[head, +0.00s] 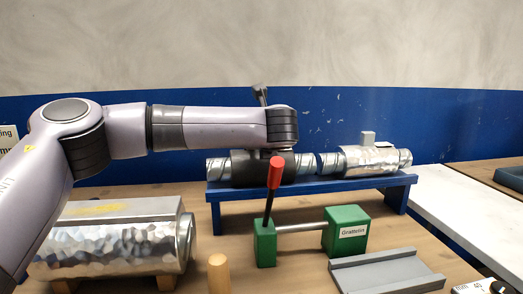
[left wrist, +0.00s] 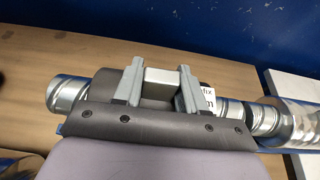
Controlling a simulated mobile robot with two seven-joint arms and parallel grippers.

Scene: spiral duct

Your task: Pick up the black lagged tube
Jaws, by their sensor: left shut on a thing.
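The black lagged tube (head: 247,172) lies across the blue bench (head: 310,187), with silver spiral duct showing at both of its ends. In the left wrist view, the dark lagging (left wrist: 104,84) shows beside my left gripper (left wrist: 160,84). The gripper's two grey fingers are closed on a pale grey block (left wrist: 162,77) on top of the tube. In the head view my left arm reaches in from the left, and its wrist hides the block and the fingers. I cannot tell whether the tube is lifted off the bench. My right gripper is in neither view.
A silver-wrapped duct (head: 372,160) with a grey block on top lies at the bench's right. In front stand a green clamp (head: 345,228) with a red-handled lever (head: 275,172), a wooden peg (head: 218,270) and a grey channel (head: 385,271). A hammered-metal cylinder (head: 105,248) lies front left.

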